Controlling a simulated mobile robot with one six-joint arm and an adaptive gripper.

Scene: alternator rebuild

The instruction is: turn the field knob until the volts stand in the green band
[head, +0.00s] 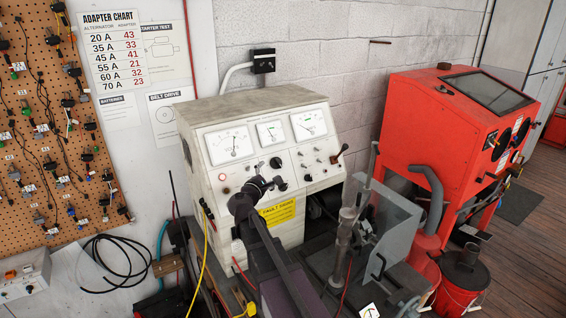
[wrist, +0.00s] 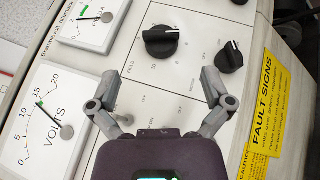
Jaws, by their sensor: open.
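The field knob (wrist: 161,41) is black and round with a ridge grip, beside the FIELD lettering on the panel; it also shows in the head view (head: 276,162). My gripper (wrist: 158,74) is open and empty, its two fingers spread, with the knob beyond the fingertips in the wrist view and not touched. In the head view my gripper (head: 258,187) is in front of the panel's lower middle. The volts gauge (wrist: 45,125) is white, marked 0 to 20; its needle points between 10 and 15, at or close to the small green band. It also shows in the head view (head: 229,143).
A second black knob (wrist: 230,57) sits right of the field knob in the wrist view. The field amps gauge (wrist: 92,18) is at upper left. Small toggle switches and a yellow fault sign (wrist: 268,105) are close by. A clamp stand (head: 347,220) stands right of my arm.

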